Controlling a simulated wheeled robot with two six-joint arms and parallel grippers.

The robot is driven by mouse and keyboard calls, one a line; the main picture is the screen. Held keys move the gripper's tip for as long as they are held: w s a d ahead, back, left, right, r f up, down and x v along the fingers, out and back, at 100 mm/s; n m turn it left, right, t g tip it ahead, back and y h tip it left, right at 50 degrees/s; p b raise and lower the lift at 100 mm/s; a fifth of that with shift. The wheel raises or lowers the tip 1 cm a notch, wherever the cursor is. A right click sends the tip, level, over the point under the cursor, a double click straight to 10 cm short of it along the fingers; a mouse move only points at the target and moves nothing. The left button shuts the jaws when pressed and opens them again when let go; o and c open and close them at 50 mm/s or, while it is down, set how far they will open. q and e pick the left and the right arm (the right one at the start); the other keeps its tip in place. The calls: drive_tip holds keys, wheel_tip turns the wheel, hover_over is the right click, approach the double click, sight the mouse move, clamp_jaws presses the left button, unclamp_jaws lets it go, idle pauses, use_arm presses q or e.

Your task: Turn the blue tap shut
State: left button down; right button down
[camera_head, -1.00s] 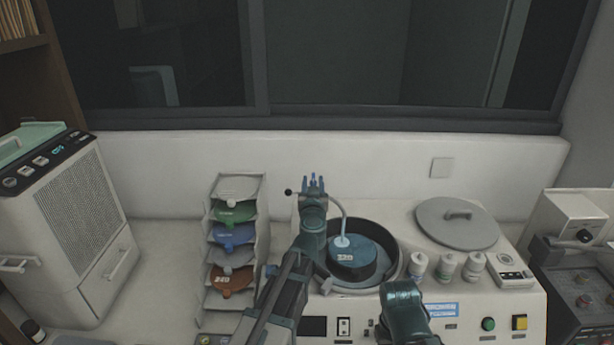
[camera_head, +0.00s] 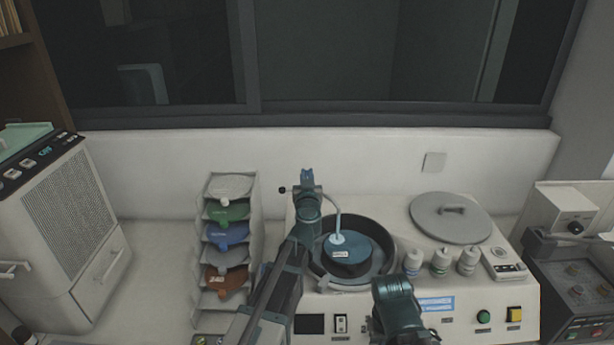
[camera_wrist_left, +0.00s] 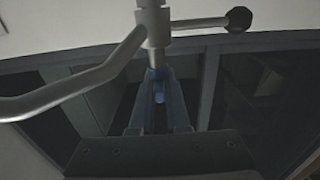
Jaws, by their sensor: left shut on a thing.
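The blue tap (camera_wrist_left: 158,74) shows in the left wrist view, below a metal pipe fitting (camera_wrist_left: 152,25). My left gripper (camera_wrist_left: 157,98) is shut on it, one finger on each side, and the fingers hide part of it. In the head view my left gripper (camera_head: 307,175) is at the back edge of the machine, beside the thin curved spout (camera_head: 339,212); the tap cannot be told apart from the fingertips there. My right arm comes in at the bottom of the head view, but its fingers do not show.
A black-knobbed lever (camera_wrist_left: 238,18) sticks out of the fitting. The spout ends over a blue disc (camera_head: 350,246) in a dark round bowl (camera_head: 316,267). Several small bottles (camera_head: 440,262) and a grey lid (camera_head: 451,235) stand right. A tray rack (camera_head: 247,262) stands left.

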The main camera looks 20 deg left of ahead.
use_arm(q)
drive_tip(key=shift+m+h, duration=0.3)
drive_tip(key=shift+h, duration=0.2)
drive_tip(key=m+h, duration=0.2)
drive_tip(key=h, duration=0.1)
drive_tip(key=m+h, duration=0.1)
drive_tip(key=h, duration=0.1)
drive_tip(key=shift+a+m+t+h, duration=0.15)
drive_tip(key=shift+m+t+h, duration=0.15)
drive_tip(key=shift+m+h, duration=0.1)
drive_tip(key=m+g+h, duration=0.1)
drive_tip(key=m+h, duration=0.1)
drive_tip(key=h, duration=0.2)
drive_tip(key=m+g+h, duration=0.2)
drive_tip(key=m+h, duration=0.1)
drive_tip(key=h, duration=0.1)
drive_tip(key=shift+w, duration=0.2)
drive_tip(key=m+g+h, duration=0.4)
drive_tip(key=h, duration=0.1)
drive_tip(key=shift+m+g, duration=0.3)
drive_tip(key=shift+m, duration=0.1)
drive_tip(key=shift+s+m+g+h, duration=0.1)
drive_tip(key=shift+m+g+h, duration=0.5)
drive_tip(key=shift+m+g, duration=0.5)
drive_tip(key=shift+s+m+g+h, duration=0.1)
drive_tip(key=shift+m+g+h, duration=0.55)
drive_tip(key=shift+g, duration=0.85)
drive_tip(key=shift+m+g, duration=0.25)
drive_tip(key=shift+g, duration=0.05)
